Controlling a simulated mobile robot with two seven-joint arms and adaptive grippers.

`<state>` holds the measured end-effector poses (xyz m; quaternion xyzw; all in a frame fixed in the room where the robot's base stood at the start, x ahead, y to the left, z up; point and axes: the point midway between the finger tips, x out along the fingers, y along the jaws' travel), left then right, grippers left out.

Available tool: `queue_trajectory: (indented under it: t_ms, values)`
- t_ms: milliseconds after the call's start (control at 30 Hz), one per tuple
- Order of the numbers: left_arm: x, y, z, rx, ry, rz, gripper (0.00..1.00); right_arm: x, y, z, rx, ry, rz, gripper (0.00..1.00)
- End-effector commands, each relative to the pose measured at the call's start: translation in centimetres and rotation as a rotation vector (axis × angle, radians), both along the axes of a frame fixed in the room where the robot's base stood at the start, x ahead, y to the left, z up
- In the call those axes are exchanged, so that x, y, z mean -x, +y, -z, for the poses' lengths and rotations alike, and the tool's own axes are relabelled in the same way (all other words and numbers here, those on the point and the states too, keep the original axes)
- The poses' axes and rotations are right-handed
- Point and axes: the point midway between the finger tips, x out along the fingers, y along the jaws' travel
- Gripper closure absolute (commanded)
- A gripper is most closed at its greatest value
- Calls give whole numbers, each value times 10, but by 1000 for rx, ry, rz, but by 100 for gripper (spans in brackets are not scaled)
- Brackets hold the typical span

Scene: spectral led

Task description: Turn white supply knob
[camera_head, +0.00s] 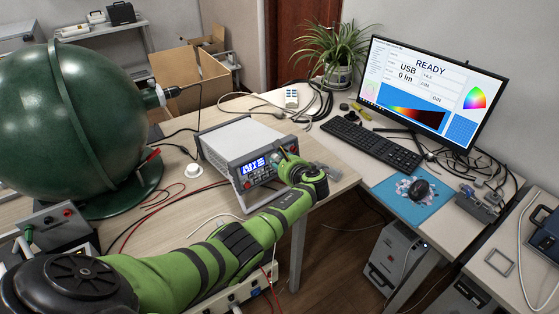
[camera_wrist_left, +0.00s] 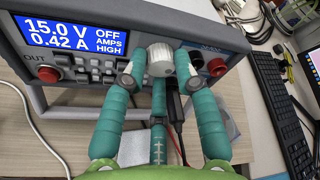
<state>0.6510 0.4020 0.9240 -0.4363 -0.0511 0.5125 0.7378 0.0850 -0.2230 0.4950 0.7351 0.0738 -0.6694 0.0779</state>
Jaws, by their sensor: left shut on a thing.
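The white and grey supply (camera_head: 237,141) stands on the wooden desk. Its front panel fills the top of the left wrist view (camera_wrist_left: 194,14). The blue display (camera_wrist_left: 76,35) reads 15.0 V, 0.42 A, OFF, AMPS HIGH. The white ribbed knob (camera_wrist_left: 160,66) sits on the panel right of the display. My left gripper (camera_head: 283,158) reaches the panel from the front, and its teal fingers (camera_wrist_left: 160,58) are shut on the knob from both sides. In the head view the gripper hides the knob. My right gripper is in neither view.
A black plug with cable (camera_wrist_left: 175,103) is below the knob. A large green sphere (camera_head: 65,125) stands left of the supply. A keyboard (camera_head: 371,144) and monitor (camera_head: 430,85) are at right.

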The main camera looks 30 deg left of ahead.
Motion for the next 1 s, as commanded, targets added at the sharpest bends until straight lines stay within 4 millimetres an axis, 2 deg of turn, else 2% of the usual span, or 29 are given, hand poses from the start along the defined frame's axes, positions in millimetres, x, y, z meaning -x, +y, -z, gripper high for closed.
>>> queue_trajectory:
  t_ms: [33,233,267,300,733,1000]
  values:
    - [-3,0,-5,-5,-10,4,100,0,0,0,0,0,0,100]
    - [-3,0,-5,-5,-11,4,100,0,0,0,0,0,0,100]
    - [-3,0,-6,-5,-11,4,62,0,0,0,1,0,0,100]
    - [-3,1,-5,-5,-11,4,48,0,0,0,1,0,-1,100]
    - [0,-3,-3,-1,-6,3,48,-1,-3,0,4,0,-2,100]
    - [16,-31,-14,2,-6,5,48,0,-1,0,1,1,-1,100]
